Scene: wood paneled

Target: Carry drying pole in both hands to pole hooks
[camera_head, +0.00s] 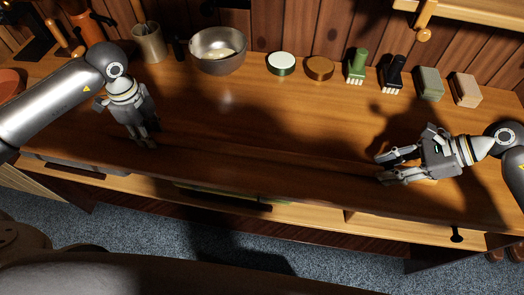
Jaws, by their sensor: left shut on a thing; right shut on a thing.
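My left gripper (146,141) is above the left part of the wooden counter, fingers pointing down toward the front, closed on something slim. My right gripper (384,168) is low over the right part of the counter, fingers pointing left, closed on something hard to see. The drying pole is hard to tell from the brown counter; a faint long band runs between the two grippers. A wooden peg with a round knob (425,22) hangs under the shelf at the upper right, possibly a pole hook. A similar wooden peg (137,11) shows at the upper left.
The counter's middle (250,115) is clear. A shelf (470,9) juts out at upper right.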

